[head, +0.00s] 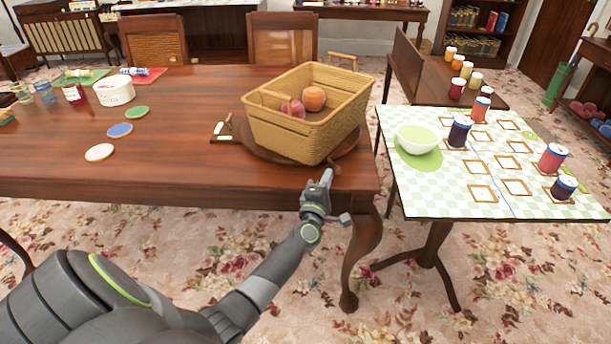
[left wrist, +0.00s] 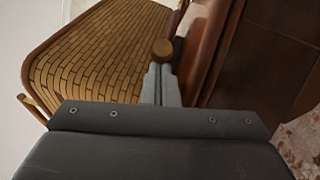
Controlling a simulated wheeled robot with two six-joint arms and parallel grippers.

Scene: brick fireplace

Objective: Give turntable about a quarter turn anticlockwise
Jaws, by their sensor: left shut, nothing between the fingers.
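The turntable (head: 352,148) is a dark brown wooden disc near the right front of the brown table. It carries a yellow wicker basket (head: 290,138), which hides most of it. The basket, holding an orange fruit (head: 314,98) and a reddish fruit (head: 292,110), also shows in the left wrist view (left wrist: 100,50). My left gripper (head: 326,177) is shut and empty at the table's front edge, beside the turntable's near side. In the left wrist view, a round wooden knob (left wrist: 163,48) lies right at the fingertips (left wrist: 160,72); I cannot tell whether they touch. My right gripper is out of view.
Coloured discs (head: 120,130), a white tub (head: 114,92) and jars are farther left. At right, a checked table (head: 425,192) bears a bowl (head: 418,139) and several cans. A gap separates the tables.

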